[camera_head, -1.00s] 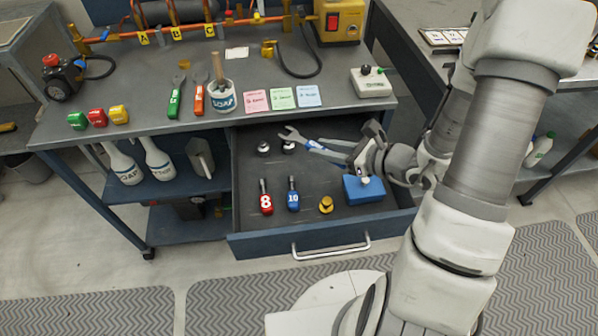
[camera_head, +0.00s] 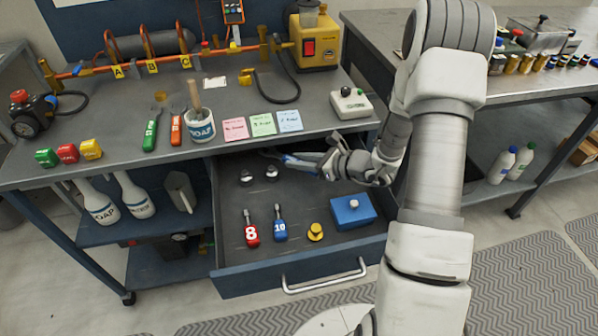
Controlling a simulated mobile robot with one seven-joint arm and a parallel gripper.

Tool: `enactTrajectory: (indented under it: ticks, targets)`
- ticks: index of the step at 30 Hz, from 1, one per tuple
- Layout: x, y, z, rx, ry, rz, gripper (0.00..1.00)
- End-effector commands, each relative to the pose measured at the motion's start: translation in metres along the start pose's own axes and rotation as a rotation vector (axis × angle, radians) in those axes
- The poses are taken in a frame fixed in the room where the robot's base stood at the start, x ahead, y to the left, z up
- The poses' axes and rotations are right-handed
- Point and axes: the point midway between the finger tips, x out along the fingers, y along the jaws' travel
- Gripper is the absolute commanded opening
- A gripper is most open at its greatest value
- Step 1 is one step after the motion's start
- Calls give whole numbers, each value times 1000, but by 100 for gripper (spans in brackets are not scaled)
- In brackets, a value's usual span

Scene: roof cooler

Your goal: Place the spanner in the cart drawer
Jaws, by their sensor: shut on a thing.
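My gripper (camera_head: 326,163) is shut on the spanner (camera_head: 300,161), a grey tool with a blue patch on its handle. The spanner lies roughly level, with its open jaw end pointing left, at the back of the open cart drawer (camera_head: 233,230), close to the worktop's front edge. I cannot tell whether it touches the drawer floor. My gripper hides its right end.
The drawer also holds a red 8 driver (camera_head: 251,231), a blue 10 driver (camera_head: 280,226), a brass piece (camera_head: 315,232), a blue box (camera_head: 352,213) and two dark round pieces (camera_head: 259,174).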

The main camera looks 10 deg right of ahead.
Motion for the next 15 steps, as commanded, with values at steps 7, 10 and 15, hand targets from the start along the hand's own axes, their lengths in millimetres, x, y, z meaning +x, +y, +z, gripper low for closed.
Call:
enactTrajectory:
  ticks: [7, 10, 15]
  targets:
    - [14, 1, -34, 2, 1, 1, 0]
    - [14, 0, -33, 0, 0, 0, 0]
    - [14, 0, -33, 0, 0, 0, 0]
